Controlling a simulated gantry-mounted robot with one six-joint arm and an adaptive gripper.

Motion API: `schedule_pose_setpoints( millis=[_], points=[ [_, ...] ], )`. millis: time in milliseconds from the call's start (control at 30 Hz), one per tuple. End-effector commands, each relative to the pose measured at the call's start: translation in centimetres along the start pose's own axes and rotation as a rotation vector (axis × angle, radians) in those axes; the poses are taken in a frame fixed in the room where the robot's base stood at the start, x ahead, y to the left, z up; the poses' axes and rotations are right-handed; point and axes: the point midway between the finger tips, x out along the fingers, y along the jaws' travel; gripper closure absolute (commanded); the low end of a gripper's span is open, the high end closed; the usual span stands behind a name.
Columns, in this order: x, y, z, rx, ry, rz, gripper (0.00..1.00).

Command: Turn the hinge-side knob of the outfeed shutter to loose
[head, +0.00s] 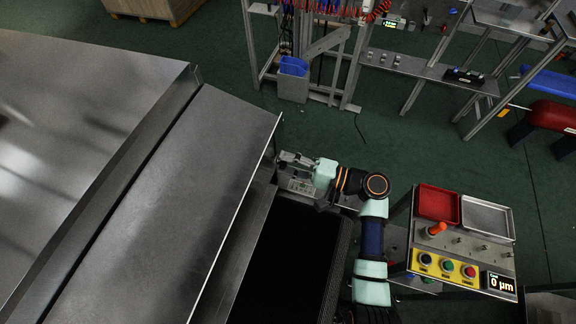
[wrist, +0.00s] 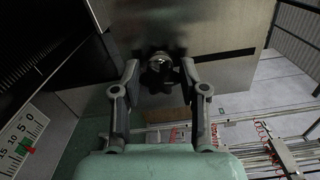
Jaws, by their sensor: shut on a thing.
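In the wrist view a dark round knob (wrist: 159,70) stands out from a grey metal shutter plate (wrist: 220,32). My gripper (wrist: 160,82) has one finger on each side of the knob and is shut on it. The fingertips partly cover the knob's sides, and I cannot tell its turned position. A dark slot (wrist: 222,56) runs across the plate to the right of the knob. In the head view my gripper (head: 287,160) is at the right edge of the big metal housing (head: 165,200). The knob is hidden there.
A scale with a green and red marker (wrist: 26,146) is at the left of the wrist view. In the head view a black belt (head: 290,260) lies below my arm. A control panel (head: 445,272) with buttons, a red tray (head: 437,203) and a silver tray (head: 488,217) stands at right.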

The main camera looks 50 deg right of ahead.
Motion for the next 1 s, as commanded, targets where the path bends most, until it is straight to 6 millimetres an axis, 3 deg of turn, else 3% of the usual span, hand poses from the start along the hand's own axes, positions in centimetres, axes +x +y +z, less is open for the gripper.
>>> schedule_pose_setpoints(
  millis=[600,1000],
  points=[
    [-0.01,0.75,-0.16,-0.581,0.000,0.000,0.92],
    [0.00,0.59,-0.19,-0.854,-0.001,-0.001,0.92]
  ],
)
